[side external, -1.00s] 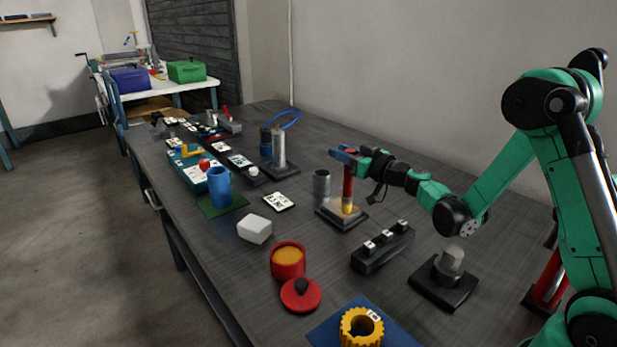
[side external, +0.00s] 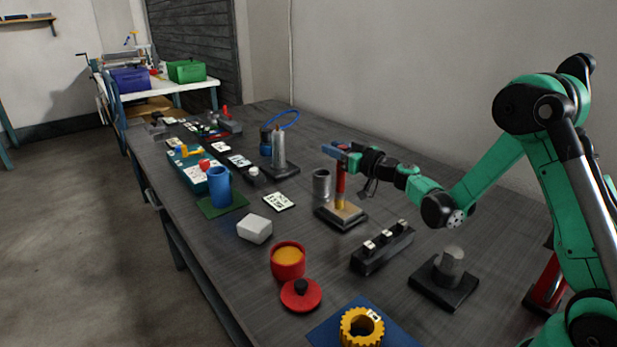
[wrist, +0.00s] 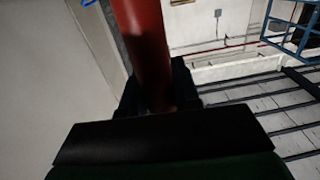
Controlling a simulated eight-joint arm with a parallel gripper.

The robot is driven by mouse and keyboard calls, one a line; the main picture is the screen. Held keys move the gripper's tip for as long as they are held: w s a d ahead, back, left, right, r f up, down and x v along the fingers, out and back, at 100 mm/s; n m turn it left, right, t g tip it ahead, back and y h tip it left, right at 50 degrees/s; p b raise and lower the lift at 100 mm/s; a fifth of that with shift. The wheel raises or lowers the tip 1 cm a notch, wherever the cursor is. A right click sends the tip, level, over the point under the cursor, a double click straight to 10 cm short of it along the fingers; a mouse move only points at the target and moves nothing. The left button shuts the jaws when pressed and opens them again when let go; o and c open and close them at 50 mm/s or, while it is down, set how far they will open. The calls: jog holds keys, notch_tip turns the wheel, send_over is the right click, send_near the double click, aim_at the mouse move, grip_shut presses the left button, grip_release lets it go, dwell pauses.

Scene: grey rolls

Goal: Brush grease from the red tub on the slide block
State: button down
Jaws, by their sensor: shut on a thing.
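My gripper (side external: 343,153) is shut on an upright brush with a red handle (side external: 341,182) and a yellow lower end. The red handle also shows in the wrist view (wrist: 146,45). The brush's lower end is at the tan top of the slide block (side external: 345,214), which sits on a dark base; I cannot tell whether it touches. The red tub (side external: 287,267) stands open nearer the camera, with orange-yellow grease inside. Its red lid (side external: 301,297) with a black knob lies on the table in front of it.
A grey cylinder (side external: 321,184) stands just left of the slide block. A dark rack (side external: 382,248) and a grey cylinder on a dark base (side external: 448,268) stand to the right. A white box (side external: 254,229) and a blue cup (side external: 219,187) are to the left.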

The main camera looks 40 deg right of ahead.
jog(key=s+r, duration=0.4)
jog(key=r, duration=0.4)
dwell(0.6)
dwell(0.7)
